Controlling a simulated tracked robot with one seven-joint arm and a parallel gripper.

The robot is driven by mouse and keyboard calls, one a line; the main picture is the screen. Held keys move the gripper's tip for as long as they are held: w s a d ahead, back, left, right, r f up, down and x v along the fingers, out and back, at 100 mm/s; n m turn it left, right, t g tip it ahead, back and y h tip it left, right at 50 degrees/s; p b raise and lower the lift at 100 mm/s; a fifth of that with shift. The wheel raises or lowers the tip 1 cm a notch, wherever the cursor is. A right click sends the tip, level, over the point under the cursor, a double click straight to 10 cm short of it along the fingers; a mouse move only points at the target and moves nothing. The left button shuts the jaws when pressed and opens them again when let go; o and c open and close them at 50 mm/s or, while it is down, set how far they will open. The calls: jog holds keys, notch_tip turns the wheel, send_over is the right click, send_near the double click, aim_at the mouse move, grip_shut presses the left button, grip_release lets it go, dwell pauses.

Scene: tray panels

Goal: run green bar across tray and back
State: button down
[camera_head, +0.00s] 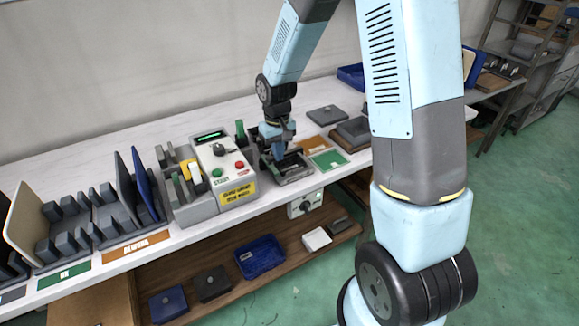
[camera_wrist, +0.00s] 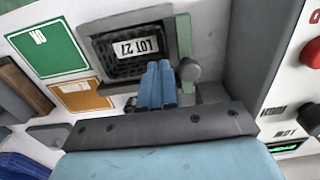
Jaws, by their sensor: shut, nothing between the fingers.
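The dark grey tray (camera_head: 297,178) stands on the bench right of the control box. My gripper (camera_head: 280,156) is low over the tray. In the wrist view my blue fingers (camera_wrist: 159,68) are together and empty, at the tray's lower edge, left of the knob. I cannot tell whether they touch the tray.
The control box (camera_head: 222,165) with a red button stands close left of the tray. A green card (camera_head: 328,160) and an orange card (camera_head: 313,144) lie to its right. Grey slabs (camera_head: 352,132) lie beyond. Slotted racks (camera_head: 90,215) fill the bench's left.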

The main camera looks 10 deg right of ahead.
notch_tip(320, 180, up, 7)
dwell(0.9)
jog(key=shift+r, duration=0.1)
dwell(0.3)
jog(key=s+d+r+m+t, duration=0.1)
jog(key=s+d+r+t, duration=0.1)
jog(key=s+d+r, duration=0.4)
jog(key=s+d+r+m+t, duration=0.2)
jog(key=s+d+r, duration=0.4)
jog(key=s+r, duration=0.9)
jog(key=s+t, duration=0.1)
jog(key=s, duration=0.2)
jog(key=shift+s+d+r+m+t, duration=0.15)
jog(key=shift+s+r+m+t, duration=0.1)
jog(key=shift+r+m+t, duration=0.05)
jog(key=c, duration=1.8)
grip_release()
